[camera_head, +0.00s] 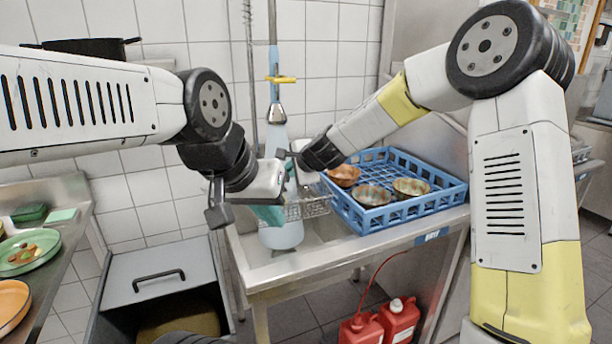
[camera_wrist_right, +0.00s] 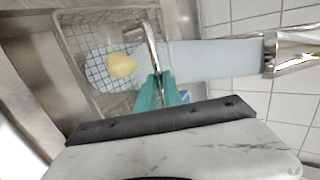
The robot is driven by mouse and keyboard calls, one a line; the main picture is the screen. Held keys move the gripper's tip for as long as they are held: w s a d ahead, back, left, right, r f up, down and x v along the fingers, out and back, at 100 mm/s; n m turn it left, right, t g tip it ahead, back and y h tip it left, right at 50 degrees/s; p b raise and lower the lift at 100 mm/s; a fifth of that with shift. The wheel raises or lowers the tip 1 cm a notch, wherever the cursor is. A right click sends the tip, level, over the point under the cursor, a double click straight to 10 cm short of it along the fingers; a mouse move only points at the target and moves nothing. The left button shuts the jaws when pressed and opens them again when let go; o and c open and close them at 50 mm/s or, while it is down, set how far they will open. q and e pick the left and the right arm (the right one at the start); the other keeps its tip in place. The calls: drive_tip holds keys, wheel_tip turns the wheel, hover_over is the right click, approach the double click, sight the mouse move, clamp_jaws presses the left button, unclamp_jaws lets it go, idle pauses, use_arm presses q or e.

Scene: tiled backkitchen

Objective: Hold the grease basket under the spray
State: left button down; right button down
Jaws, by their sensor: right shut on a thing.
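The wire grease basket (camera_head: 312,207) is over the steel sink, partly hidden by my arms. My right gripper (camera_wrist_right: 158,88) is shut on its rim (camera_wrist_right: 152,45). A yellow grease lump (camera_wrist_right: 122,65) shows inside the mesh. The spray nozzle (camera_head: 278,116) hangs from a pole and hose above. Its pale blue jet (camera_head: 281,236) falls to the sink; in the right wrist view the jet (camera_wrist_right: 215,58) reaches from the nozzle (camera_wrist_right: 295,50) to the basket and shows behind its mesh. My left gripper (camera_head: 268,212) is left of the basket; its teal fingers are partly hidden.
A blue crate (camera_head: 440,204) with several bowls stands on the counter, right of the sink. An open bin (camera_head: 160,262) with a grey lid is at lower left. Red canisters (camera_head: 398,318) stand below the counter. A side table with plates (camera_head: 22,252) is at far left.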

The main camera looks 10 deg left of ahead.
hover_over(294, 197)
drive_tip(key=s+a, duration=0.2)
drive_tip(key=a, duration=0.1)
drive_tip(key=shift+w+d+f, duration=0.1)
drive_tip(key=shift+d+f, duration=0.05)
drive_tip(key=shift+f, duration=0.9)
drive_tip(key=shift+w+d+f, duration=0.1)
drive_tip(key=shift+f, duration=0.95)
drive_tip(key=shift+w+d, duration=0.1)
drive_tip(key=shift+d, duration=0.05)
drive_tip(key=shift+w+d, duration=0.75)
drive_tip(key=shift+d, duration=0.35)
